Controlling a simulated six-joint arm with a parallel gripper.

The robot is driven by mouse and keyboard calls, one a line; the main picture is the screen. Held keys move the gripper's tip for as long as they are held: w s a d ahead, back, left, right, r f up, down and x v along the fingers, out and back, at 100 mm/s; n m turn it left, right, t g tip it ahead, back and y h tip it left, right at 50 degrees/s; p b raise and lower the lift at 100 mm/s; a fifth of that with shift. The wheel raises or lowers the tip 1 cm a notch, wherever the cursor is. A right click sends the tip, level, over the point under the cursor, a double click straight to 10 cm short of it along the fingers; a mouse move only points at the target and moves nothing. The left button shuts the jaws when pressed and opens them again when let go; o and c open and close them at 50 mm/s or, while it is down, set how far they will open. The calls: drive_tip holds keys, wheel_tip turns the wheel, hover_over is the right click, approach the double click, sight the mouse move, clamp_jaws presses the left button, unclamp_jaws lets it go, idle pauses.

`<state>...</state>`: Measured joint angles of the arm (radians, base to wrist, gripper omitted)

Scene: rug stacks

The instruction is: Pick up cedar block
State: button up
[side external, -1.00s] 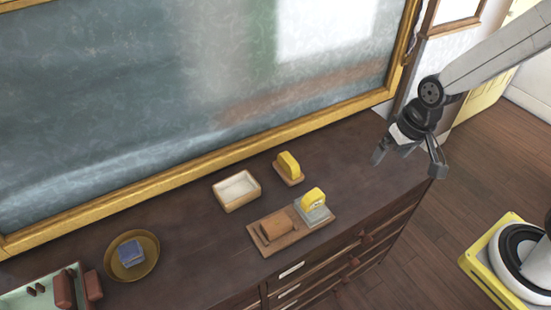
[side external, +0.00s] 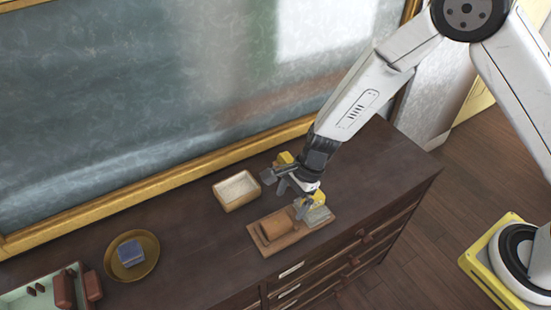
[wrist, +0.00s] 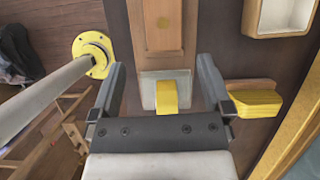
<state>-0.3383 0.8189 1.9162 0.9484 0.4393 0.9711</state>
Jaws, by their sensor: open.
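A brown wooden block (side external: 277,227), which looks like the cedar block, lies on a flat wooden board (side external: 290,240) on the dark dresser top. The block also shows at the top of the wrist view (wrist: 162,24). My gripper (side external: 284,192) is open and empty, above the dresser to the upper right of the block. In the wrist view, my open fingers (wrist: 161,68) straddle the line of the board, with a grey plate (wrist: 149,92) bearing a yellow piece (wrist: 167,98) between them.
A second yellow piece (wrist: 255,104) on a wooden base sits close beside my right finger in the wrist view. A pale-lined wooden box (side external: 236,202) stands nearby. A round brass dish (side external: 150,268) with a blue block (side external: 131,253) lies left. A framed chalkboard (side external: 130,110) rises behind.

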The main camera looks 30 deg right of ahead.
sight(277, 222)
drive_tip(key=shift+a+f+m, duration=0.45)
drive_tip(key=shift+a+m, duration=0.05)
drive_tip(key=shift+a, duration=0.05)
drive_tip(key=shift+x, duration=1.3)
drive_tip(key=shift+w, duration=0.1)
drive_tip(key=shift+x, duration=2.55)
drive_tip(key=shift+w, duration=0.15)
drive_tip(key=c, duration=1.3)
drive_tip(key=shift+o, duration=0.2)
drive_tip(key=shift+r, duration=0.1)
